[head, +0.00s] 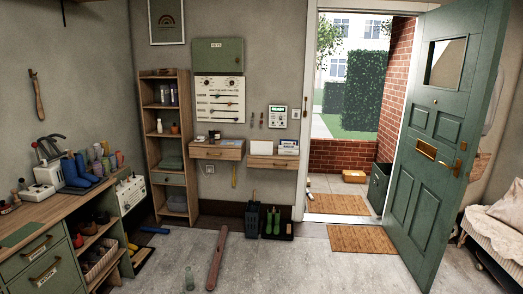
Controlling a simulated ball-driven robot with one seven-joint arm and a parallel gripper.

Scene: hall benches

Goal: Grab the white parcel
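I see nothing that I can surely tell is the white parcel. A small white and blue box (289,147) sits on the right-hand wall drawer (273,161), beside the open doorway. A paler flat white item lies to its left on the same drawer. Both are too small to identify. A brown-orange parcel (354,176) lies on the paving outside the doorway. My gripper is not in view.
The green door (440,150) stands open at right. Doormats (361,239) lie at the threshold.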

